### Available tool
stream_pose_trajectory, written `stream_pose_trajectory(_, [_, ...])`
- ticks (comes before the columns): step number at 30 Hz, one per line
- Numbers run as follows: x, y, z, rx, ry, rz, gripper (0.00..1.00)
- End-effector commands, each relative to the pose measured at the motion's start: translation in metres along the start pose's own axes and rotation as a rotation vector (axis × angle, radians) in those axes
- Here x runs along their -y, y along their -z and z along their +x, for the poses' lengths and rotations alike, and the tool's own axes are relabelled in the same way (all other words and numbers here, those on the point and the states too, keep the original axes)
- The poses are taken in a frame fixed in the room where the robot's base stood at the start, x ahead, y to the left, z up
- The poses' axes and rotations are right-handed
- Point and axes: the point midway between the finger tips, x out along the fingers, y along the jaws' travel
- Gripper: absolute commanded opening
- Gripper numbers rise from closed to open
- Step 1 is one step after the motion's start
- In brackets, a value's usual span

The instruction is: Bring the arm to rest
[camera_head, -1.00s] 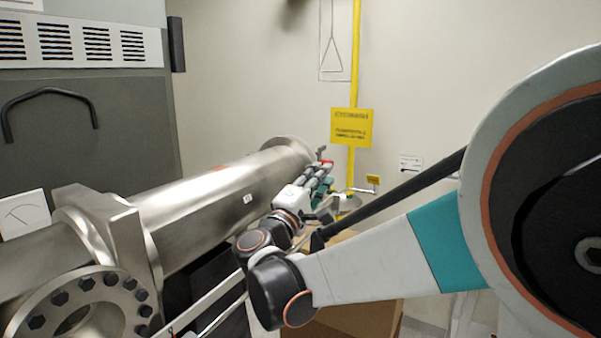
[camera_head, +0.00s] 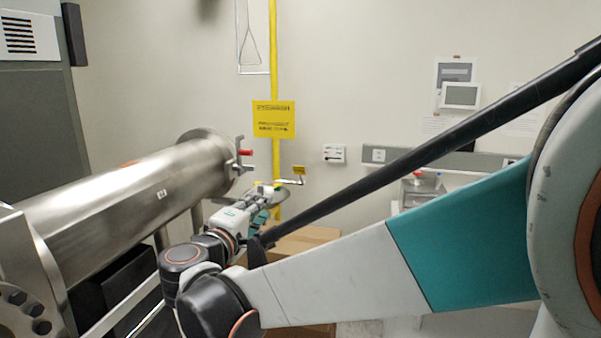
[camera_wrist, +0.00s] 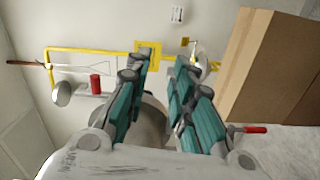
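My gripper (camera_head: 268,197) is at the end of my outstretched arm in the head view, beyond the folded wrist joints and to the right of the steel tube's end. In the wrist view my gripper (camera_wrist: 165,60) shows two teal and grey fingers standing apart with nothing between them. The gripper is open and empty. Behind the fingers the round end of the steel tube (camera_wrist: 155,122) is partly hidden. My arm crosses the right half of the head view, with its elbow bent in front of the box.
The steel tube (camera_head: 130,190) lies along the left. A red-handled valve (camera_head: 243,153) sits by its end. A yellow pipe (camera_head: 273,60) with a yellow sign (camera_head: 273,119) runs down the wall. A cardboard box (camera_head: 300,240) stands behind my arm. A grey cabinet (camera_head: 35,120) is at far left.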

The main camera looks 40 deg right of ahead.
Motion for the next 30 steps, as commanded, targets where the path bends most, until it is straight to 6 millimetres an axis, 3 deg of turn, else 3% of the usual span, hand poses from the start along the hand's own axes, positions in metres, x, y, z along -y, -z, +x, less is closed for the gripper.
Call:
stream_pose_trajectory(1, [0.024,-0.021,-0.003,0.011,0.083,0.035,0.22])
stream_pose_trajectory(6, [0.092,-0.069,-0.026,0.042,0.381,0.179,0.22])
stream_pose_trajectory(11, [0.153,-0.101,-0.068,0.061,0.648,0.339,0.22])
stream_pose_trajectory(16, [0.207,-0.120,-0.124,0.073,0.912,0.533,0.22])
stream_pose_trajectory(21, [0.240,-0.124,-0.174,0.076,1.111,0.707,0.22])
stream_pose_trajectory(24, [0.248,-0.123,-0.192,0.075,1.183,0.775,0.22])
stream_pose_trajectory(30, [0.251,-0.121,-0.204,0.074,1.231,0.823,0.22])
